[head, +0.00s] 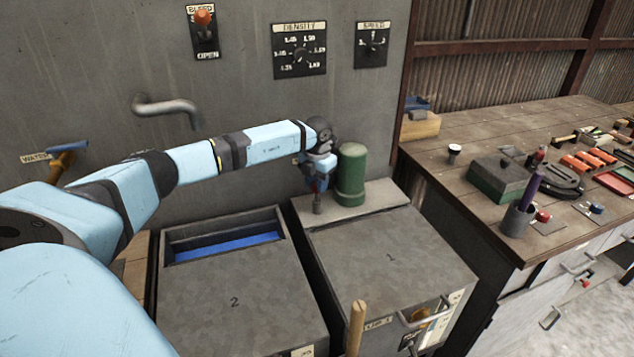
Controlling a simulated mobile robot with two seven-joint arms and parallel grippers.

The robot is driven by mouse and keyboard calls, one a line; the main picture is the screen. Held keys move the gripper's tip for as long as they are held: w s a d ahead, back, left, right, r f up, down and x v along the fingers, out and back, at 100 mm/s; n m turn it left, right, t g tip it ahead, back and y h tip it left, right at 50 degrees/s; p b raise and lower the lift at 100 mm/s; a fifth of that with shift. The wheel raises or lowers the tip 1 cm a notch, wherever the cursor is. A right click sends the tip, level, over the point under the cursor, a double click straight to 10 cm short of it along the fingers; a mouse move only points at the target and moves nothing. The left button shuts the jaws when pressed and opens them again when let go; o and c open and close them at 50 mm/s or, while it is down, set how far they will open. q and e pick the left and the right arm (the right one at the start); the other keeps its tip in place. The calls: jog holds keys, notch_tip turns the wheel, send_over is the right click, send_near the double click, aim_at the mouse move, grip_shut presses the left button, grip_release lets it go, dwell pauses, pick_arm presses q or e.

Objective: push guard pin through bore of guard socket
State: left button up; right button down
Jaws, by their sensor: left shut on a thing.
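My left arm reaches in from the left across the grey metal boxes. My left gripper (318,184) points down beside the green cylinder (351,175), at the back left of box 1. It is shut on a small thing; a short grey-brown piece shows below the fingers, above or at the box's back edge. I cannot tell whether this is the guard pin, or whether it touches anything. I cannot make out the guard socket or its bore; the gripper may hide them. My right gripper is not in view.
Box 1 (391,270) and box 2 (235,310) stand side by side; box 2 has a blue-lined opening. A bent pipe (168,105) sticks out of the wall. A wooden handle (356,325) rises in front. The workbench (445,185) on the right holds tools and a green box (497,180).

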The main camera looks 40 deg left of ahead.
pick_arm(q)
jog(key=shift+f+b, duration=0.6)
jog(key=shift+f, duration=0.55)
dwell(0.8)
jog(key=o, duration=0.6)
jog(key=shift+o, duration=0.2)
jog(key=o, duration=0.6)
notch_tip(320, 180, up, 14)
jog(key=shift+f+b, duration=0.1)
jog(key=shift+b, duration=0.2)
